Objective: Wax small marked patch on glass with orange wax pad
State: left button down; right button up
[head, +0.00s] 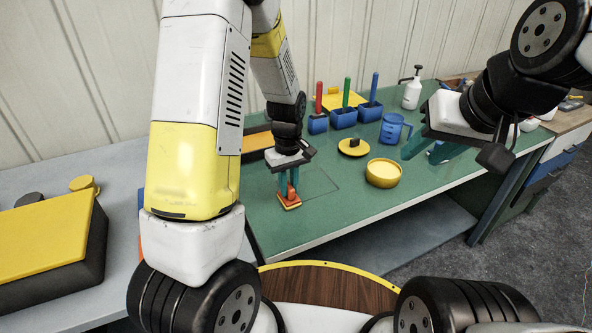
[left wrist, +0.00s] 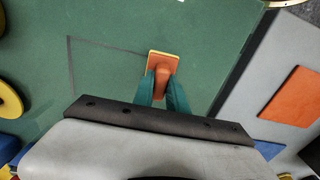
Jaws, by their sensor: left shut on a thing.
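The orange wax pad (head: 290,204) has an orange block handle and a pale yellow edge. My left gripper (head: 291,188) is shut on its handle; the pad also shows between the teal fingers in the left wrist view (left wrist: 162,62). The pad is at or just above the green tabletop (head: 350,215); I cannot tell whether it touches. A thin dark outline marks a patch (head: 318,184) on the green surface. The pad is at its left front side, and my arm hides part of the outline. My right gripper (head: 428,150) is open and empty above the table's right part.
A yellow bowl (head: 383,175), a yellow disc with a black grip (head: 353,148) and a blue jug (head: 393,127) stand right of the patch. Blue holders (head: 343,118) with coloured handles and a white pump bottle (head: 412,92) stand behind. The front strip of the table is clear.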

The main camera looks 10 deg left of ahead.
pick_arm(q)
jog(key=shift+d, duration=0.1)
